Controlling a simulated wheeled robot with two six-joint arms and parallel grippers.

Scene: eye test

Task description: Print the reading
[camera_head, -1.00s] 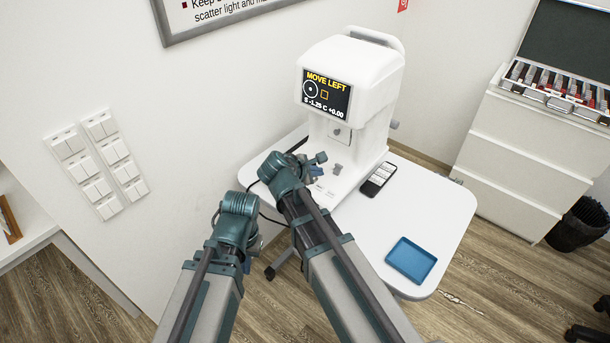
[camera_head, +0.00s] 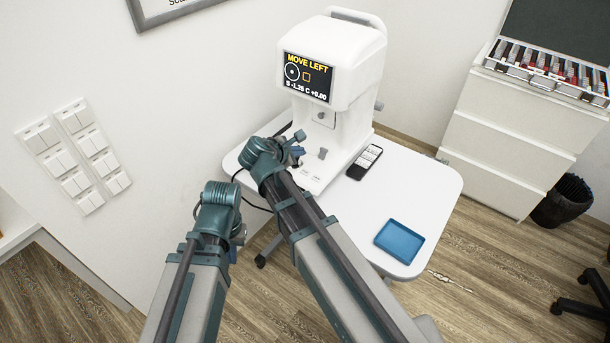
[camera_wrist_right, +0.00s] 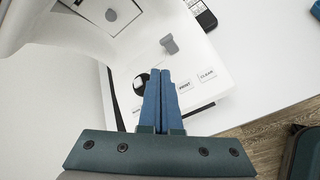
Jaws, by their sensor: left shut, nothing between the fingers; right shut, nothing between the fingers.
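The white eye-test machine (camera_head: 345,60) stands on a white table. Its screen (camera_head: 306,77) reads MOVE LEFT and S -1.25 C +0.00, with a circle left of a small yellow square. In the right wrist view, the PRINT key (camera_wrist_right: 185,86) and CLEAR key (camera_wrist_right: 207,75) lie on the machine's base. My right gripper (camera_head: 297,151) is over the base. In its wrist view, its blue fingers (camera_wrist_right: 160,72) are shut and empty, just left of PRINT; height above it is unclear. My left gripper (camera_head: 234,253) is shut, low at the table's left, mostly hidden by its wrist.
A grey knob (camera_head: 322,153) stands on the base; a black round part (camera_wrist_right: 140,82) sits left of the fingers. A dark phone-like device (camera_head: 365,162) and a blue tray (camera_head: 412,228) lie on the table. A white drawer cabinet (camera_head: 510,140) is at right. The table between is clear.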

